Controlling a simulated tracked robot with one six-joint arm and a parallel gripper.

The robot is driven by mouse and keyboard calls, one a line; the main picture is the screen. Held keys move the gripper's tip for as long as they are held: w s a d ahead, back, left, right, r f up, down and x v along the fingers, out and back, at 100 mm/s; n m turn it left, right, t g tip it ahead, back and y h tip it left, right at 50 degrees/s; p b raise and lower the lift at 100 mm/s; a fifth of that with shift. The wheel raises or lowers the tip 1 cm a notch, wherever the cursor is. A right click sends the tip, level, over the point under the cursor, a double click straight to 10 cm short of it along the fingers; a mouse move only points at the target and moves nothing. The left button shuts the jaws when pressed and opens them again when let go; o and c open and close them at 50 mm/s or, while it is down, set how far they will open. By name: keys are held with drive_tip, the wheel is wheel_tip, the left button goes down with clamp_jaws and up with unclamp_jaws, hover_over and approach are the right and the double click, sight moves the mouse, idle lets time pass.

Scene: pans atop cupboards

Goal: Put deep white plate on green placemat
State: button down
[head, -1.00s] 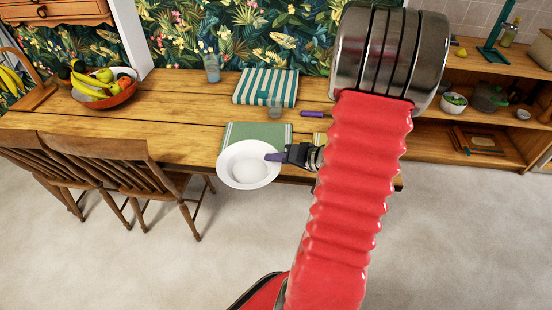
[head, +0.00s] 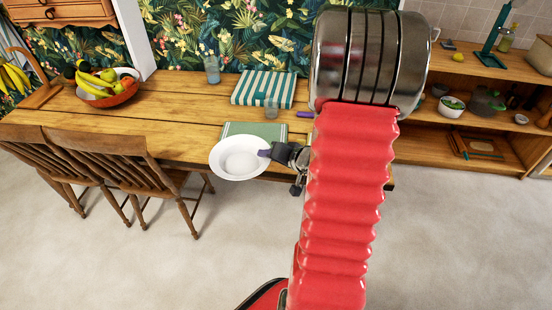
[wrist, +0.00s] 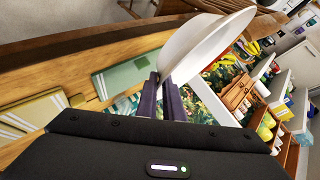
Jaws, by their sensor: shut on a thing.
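The deep white plate (head: 240,157) is held by its right edge in my gripper (head: 267,153), in front of the table edge in the head view. In the wrist view, the plate (wrist: 205,42) is tilted across the upper middle, with the purple fingers of my gripper (wrist: 162,88) shut on its rim. The green placemat (head: 262,130) lies at the table's front edge, just behind the plate, which hides part of it. The placemat also shows in the wrist view (wrist: 125,76), left of the fingers.
A teal striped mat (head: 264,90) and glass cups (head: 212,70) are further back on the wooden table (head: 165,108). A fruit bowl (head: 108,92) stands on the left. Wooden chairs (head: 120,165) stand at the front left. A shelf (head: 470,122) is on the right.

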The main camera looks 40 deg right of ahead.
sight(219, 164)
drive_tip(key=shift+n+y, duration=0.4)
drive_tip(key=shift+y, duration=0.1)
drive_tip(key=w+a+r, duration=0.1)
drive_tip(key=w+a, duration=0.1)
drive_tip(key=a, duration=0.2)
drive_tip(key=w+a+r, duration=0.1)
drive_tip(key=w+a, duration=0.2)
drive_tip(key=a, duration=0.1)
drive_tip(key=w+a+r, duration=0.1)
drive_tip(key=w+a, duration=0.2)
drive_tip(key=a, duration=0.1)
drive_tip(key=shift+w+a+r, duration=0.2)
drive_tip(key=shift+a+r, duration=0.05)
drive_tip(key=shift+r, duration=0.1)
drive_tip(key=w+a+r+n+y, duration=0.1)
drive_tip(key=a, duration=0.7)
drive_tip(key=w+a+r+n+y, duration=0.1)
drive_tip(key=w+a+r, duration=0.1)
drive_tip(key=a, duration=0.7)
drive_tip(key=shift+r+n+g+y, duration=0.3)
drive_tip(key=shift+w, duration=0.1)
drive_tip(key=shift+a, duration=0.1)
